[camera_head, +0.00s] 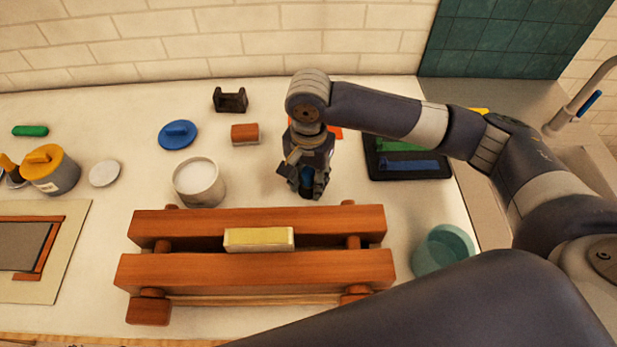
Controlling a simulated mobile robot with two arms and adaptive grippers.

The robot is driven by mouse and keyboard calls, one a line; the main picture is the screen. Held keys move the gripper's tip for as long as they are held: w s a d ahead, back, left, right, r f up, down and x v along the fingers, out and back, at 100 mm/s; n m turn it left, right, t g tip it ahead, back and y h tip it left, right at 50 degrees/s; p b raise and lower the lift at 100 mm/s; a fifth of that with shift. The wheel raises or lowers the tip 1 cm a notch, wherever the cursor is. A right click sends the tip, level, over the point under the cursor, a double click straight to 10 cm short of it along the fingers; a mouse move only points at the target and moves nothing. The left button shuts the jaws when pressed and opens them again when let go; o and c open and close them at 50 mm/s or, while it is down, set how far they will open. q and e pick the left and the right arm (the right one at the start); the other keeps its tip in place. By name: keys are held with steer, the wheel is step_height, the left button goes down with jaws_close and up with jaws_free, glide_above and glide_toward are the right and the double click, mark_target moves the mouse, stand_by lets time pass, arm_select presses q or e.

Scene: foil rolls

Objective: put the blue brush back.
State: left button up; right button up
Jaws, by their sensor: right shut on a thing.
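My right gripper (306,190) points down over the counter, behind the wooden frame with two long bars (200,268). It is shut on a small dark blue thing (307,182), which looks like the blue brush. The fingers hide most of it, and I cannot tell whether it touches the counter. A black tray (376,172) to the right of the gripper holds a green piece (400,145) and a blue piece (410,166). My left gripper is not in view.
A white pot (199,184) stands left of the gripper. A blue lid (178,134), a reddish-brown block (245,133) and a black holder (230,100) lie farther back. A cream block (259,239) rests on the frame. A teal bowl (442,250) sits at right.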

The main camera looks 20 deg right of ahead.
steer(key=o, duration=1.2)
steer(key=o, duration=0.5)
steer(key=shift+r+p, duration=4.5)
steer(key=shift+p, duration=1.25)
